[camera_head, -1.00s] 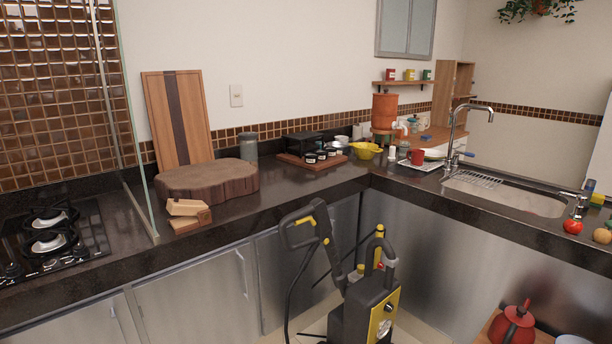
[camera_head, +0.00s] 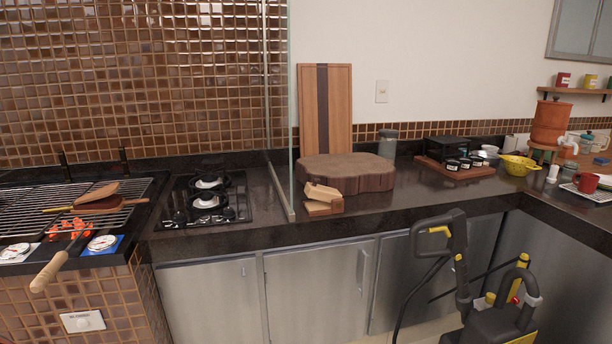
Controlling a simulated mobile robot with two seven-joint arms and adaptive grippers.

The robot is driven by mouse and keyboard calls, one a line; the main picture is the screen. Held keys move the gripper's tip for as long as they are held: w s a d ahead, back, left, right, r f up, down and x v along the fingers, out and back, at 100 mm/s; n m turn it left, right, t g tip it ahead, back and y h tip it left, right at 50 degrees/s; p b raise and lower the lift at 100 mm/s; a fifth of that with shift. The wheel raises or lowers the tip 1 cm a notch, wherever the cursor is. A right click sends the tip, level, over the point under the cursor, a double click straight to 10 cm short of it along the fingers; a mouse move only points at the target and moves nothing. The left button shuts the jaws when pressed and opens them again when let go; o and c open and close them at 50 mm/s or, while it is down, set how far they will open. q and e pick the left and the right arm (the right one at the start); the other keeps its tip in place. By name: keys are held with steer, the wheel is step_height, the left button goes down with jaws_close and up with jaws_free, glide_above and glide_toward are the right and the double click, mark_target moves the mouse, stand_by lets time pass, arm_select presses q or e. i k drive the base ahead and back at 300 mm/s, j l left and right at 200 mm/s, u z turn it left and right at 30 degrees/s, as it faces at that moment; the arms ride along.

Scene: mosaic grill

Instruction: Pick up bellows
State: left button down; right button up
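What looks like the bellows (camera_head: 97,200), a flat wooden piece with a dark brown body and a thin tip pointing left, lies on the grill grate (camera_head: 30,208) at the far left of the head view. Its exact outline is hard to tell at this distance. Neither my left nor my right gripper shows in the view.
Orange-red coals and a wooden-handled tool (camera_head: 50,270) lie at the grill's front. A gas hob (camera_head: 232,213), glass panel (camera_head: 279,130) and round chopping block (camera_head: 345,173) stand to the right. A black-yellow pressure washer (camera_head: 490,325) stands on the floor at lower right.

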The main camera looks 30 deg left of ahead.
mark_target(115, 203)
steer(key=u, duration=2.05)
steer(key=i+j+z, duration=0.35)
steer(key=i+j, duration=0.15)
steer(key=i, duration=0.1)
